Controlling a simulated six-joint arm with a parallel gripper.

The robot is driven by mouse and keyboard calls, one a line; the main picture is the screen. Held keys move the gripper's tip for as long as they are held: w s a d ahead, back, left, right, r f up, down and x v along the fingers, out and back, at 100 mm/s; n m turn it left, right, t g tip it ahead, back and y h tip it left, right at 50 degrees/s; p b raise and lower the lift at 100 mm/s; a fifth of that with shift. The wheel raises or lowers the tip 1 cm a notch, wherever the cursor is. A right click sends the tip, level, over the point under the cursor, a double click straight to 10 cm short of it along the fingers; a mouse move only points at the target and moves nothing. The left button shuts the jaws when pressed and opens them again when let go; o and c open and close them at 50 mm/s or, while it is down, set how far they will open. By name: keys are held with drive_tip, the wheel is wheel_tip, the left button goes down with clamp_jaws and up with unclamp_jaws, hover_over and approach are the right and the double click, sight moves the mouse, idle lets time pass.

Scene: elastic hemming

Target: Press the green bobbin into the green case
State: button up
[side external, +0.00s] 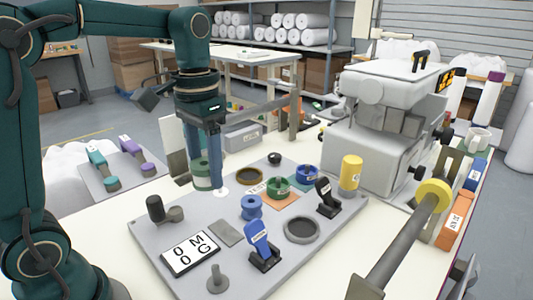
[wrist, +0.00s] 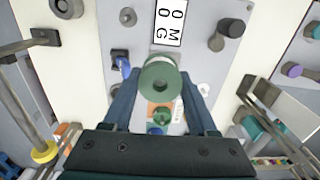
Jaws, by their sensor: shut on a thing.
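My gripper (side external: 207,172) is shut on the green bobbin (side external: 202,174), which is between its two blue fingers above the left back part of the grey board (side external: 150,232). The bobbin also shows in the wrist view (wrist: 159,84), its round flange and centre hole facing the camera. The green case (side external: 277,188) sits on the board by an orange square (side external: 285,199), to the right of my gripper and apart from the bobbin. In the wrist view the green case (wrist: 161,117) is partly hidden behind the bobbin.
A blue bobbin (side external: 252,208), a blue case (side external: 307,174), a blue lever clamp (side external: 262,245) and a black one (side external: 327,198) stand on the board. A yellow cylinder (side external: 351,173) and the sewing machine (side external: 375,125) are on the right. A number plate (side external: 190,254) lies in front.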

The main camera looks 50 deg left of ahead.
drive_tip(key=w+a+r+n, duration=0.1)
drive_tip(key=w+a+n, duration=0.1)
drive_tip(key=w+a, duration=0.3)
drive_tip(key=shift+w+a+f+n, duration=0.45)
drive_tip(key=shift+w+a+f, duration=0.65)
drive_tip(key=shift+a, duration=0.35)
drive_tip(key=shift+w+a+f+n, duration=0.5)
drive_tip(key=shift+w+a+f, duration=0.45)
drive_tip(key=shift+a+f, duration=0.35)
drive_tip(key=shift+w+a+f+n, duration=0.45)
drive_tip(key=shift+w+a+f, duration=0.6)
drive_tip(key=shift+a, duration=0.5)
drive_tip(key=shift+f, duration=3.8)
drive_tip(key=shift+f, duration=0.7)
drive_tip(key=o, duration=1.2)
